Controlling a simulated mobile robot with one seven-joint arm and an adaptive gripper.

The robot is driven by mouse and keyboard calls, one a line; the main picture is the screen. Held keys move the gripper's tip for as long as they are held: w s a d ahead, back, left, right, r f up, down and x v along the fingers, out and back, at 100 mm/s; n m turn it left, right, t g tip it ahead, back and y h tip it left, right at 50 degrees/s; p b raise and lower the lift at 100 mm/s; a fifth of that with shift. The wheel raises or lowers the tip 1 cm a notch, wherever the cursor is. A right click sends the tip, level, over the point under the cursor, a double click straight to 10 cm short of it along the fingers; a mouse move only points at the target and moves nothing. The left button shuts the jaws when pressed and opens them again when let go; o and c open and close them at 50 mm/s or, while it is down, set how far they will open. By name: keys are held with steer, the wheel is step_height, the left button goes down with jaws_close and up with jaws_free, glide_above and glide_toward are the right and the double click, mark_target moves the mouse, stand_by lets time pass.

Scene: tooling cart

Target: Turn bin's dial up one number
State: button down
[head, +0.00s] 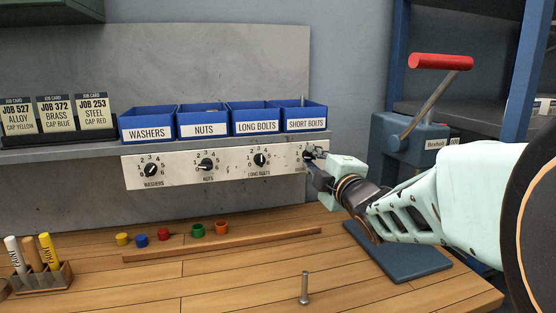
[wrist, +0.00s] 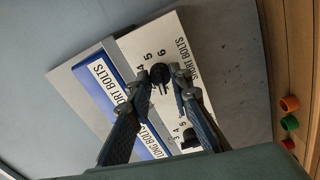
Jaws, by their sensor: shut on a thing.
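A pale dial panel (head: 226,165) runs below the bins, with black dials labelled WASHERS (head: 151,170), NUTS (head: 206,165), LONG BOLTS (head: 260,160) and SHORT BOLTS. My gripper (head: 312,162) is at the panel's right end and hides most of the SHORT BOLTS dial. In the wrist view my gripper (wrist: 161,77) has its two fingers around that black dial (wrist: 160,73), one on each side, shut on it. Numbers 4, 5 and 6 show beside the dial. Its exact pointer setting is hard to tell. The blue SHORT BOLTS bin (head: 304,112) stands above it.
Job cards (head: 57,115) stand left of the bins. Small coloured caps (head: 163,233) and a wooden strip (head: 220,242) lie on the bench. A bolt (head: 304,288) stands upright at the front. A vise-like press with a red handle (head: 440,62) is close right of my gripper.

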steer(key=shift+r, duration=0.1)
steer(key=c, duration=1.7)
jaws_free()
steer(key=shift+c, duration=0.2)
steer(key=shift+n, duration=0.3)
